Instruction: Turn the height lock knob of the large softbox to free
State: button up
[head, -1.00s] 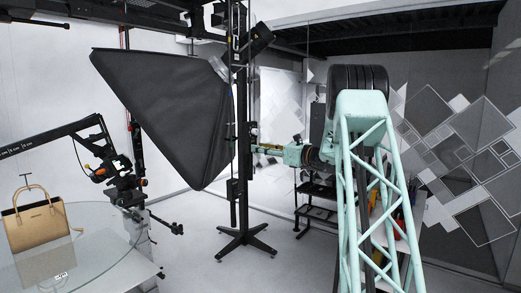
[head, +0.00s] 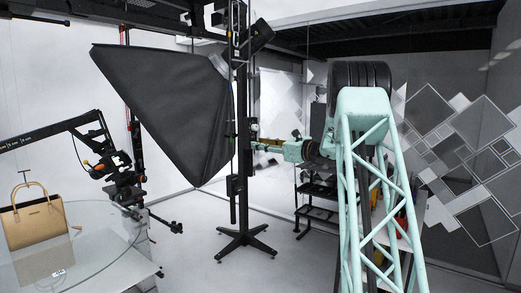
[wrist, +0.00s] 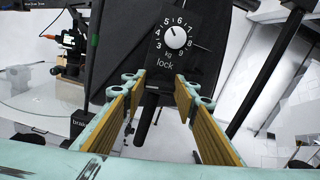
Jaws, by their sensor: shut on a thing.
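The large softbox (head: 165,105) is a black pyramid on a dark upright stand (head: 243,170) in the head view. In the wrist view, a black panel (wrist: 163,60) carries a white dial (wrist: 176,37) marked in kg, with the word "lock" under it. Below that word is the black height lock knob (wrist: 150,115), with a lever hanging down and slightly left. My gripper (wrist: 157,82) has its fingers on both sides of the knob and is shut on it. In the head view my gripper (head: 262,145) reaches the stand from the right; the knob is too small to make out there.
A tan handbag (head: 35,222) stands on a glass turntable (head: 105,245) at the lower left. A camera arm (head: 55,132) extends in from the left. A dark shelf rack (head: 315,200) stands behind my arm. The floor around the stand's feet is clear.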

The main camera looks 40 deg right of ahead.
jog(key=shift+a+f+n+b, duration=0.15)
jog(key=shift+n+b, duration=3.75)
jog(key=shift+b, duration=2.15)
jog(key=shift+d+f+n+b, duration=0.1)
jog(key=shift+n+b, duration=3.8)
jog(key=shift+b, duration=2.15)
jog(key=shift+r+n, duration=0.1)
jog(key=shift+n, duration=0.2)
jog(key=o, duration=0.8)
jog(key=shift+o, duration=0.2)
jog(key=shift+s, duration=0.15)
jog(key=v, duration=1.1)
jog(key=shift+s, duration=0.4)
